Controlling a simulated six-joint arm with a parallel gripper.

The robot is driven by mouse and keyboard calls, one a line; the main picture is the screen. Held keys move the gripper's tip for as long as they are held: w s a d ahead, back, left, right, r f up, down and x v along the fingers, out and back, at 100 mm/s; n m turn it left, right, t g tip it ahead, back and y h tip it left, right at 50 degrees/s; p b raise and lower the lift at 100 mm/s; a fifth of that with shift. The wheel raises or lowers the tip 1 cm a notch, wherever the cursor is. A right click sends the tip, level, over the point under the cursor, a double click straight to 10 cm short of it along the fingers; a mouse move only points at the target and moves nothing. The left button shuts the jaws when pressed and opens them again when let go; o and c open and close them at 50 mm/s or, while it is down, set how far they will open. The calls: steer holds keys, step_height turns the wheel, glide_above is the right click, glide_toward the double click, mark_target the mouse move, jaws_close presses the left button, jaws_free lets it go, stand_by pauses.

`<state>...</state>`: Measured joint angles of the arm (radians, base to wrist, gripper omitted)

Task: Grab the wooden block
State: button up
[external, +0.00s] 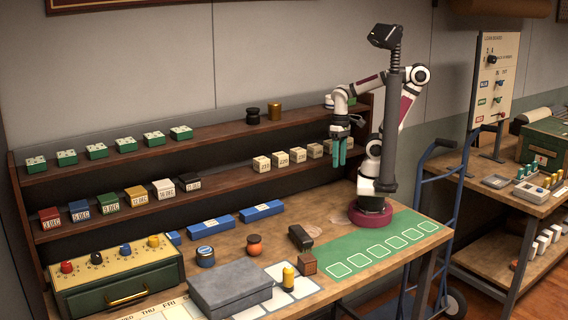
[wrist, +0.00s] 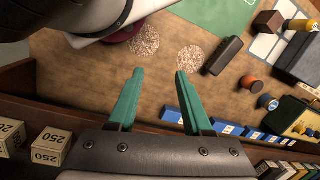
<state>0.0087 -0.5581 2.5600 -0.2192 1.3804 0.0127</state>
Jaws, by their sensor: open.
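The wooden block, a small brown cube (external: 308,264), sits on the table beside a yellow-topped cylinder, near the left end of the green mat. It also shows at the upper right of the wrist view (wrist: 267,22). My gripper (external: 339,162) has teal fingers pointing down, up by the shelves at the back of the table, well away from the block. In the wrist view the fingers (wrist: 159,73) are spread apart with nothing between them.
A black block (external: 300,237) stands behind the wooden block. A grey box (external: 230,288) and the yellow cylinder (external: 288,277) are to its left. Cream numbered blocks (external: 280,159) line the shelf near my gripper. The green mat (external: 390,247) has several outlined squares, all empty.

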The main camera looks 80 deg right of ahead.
steer(key=shift+o, duration=0.3)
steer(key=o, duration=0.6)
steer(key=shift+o, duration=0.2)
steer(key=shift+r, duration=0.1)
step_height(320, 180, up, 4)
steer(key=w+a+r+m+g+y, duration=0.1)
steer(key=w+a+g+y, duration=0.25)
steer(key=a, duration=0.55)
steer(key=w+a+r+m+g+y, duration=0.2)
steer(key=w+a+y, duration=0.15)
steer(key=a, duration=0.55)
steer(key=m+g+y, duration=0.2)
steer(key=m, duration=0.1)
glide_above(311, 265)
steer(key=w+d, duration=0.6)
steer(key=d, duration=0.2)
step_height(311, 265, down, 22)
steer(key=shift+d+f, duration=0.1)
steer(key=x, duration=0.6)
steer(key=f+x, duration=0.1)
steer(key=x, duration=0.5)
steer(key=shift+w+d+f, duration=0.1)
steer(key=shift+f, duration=0.1)
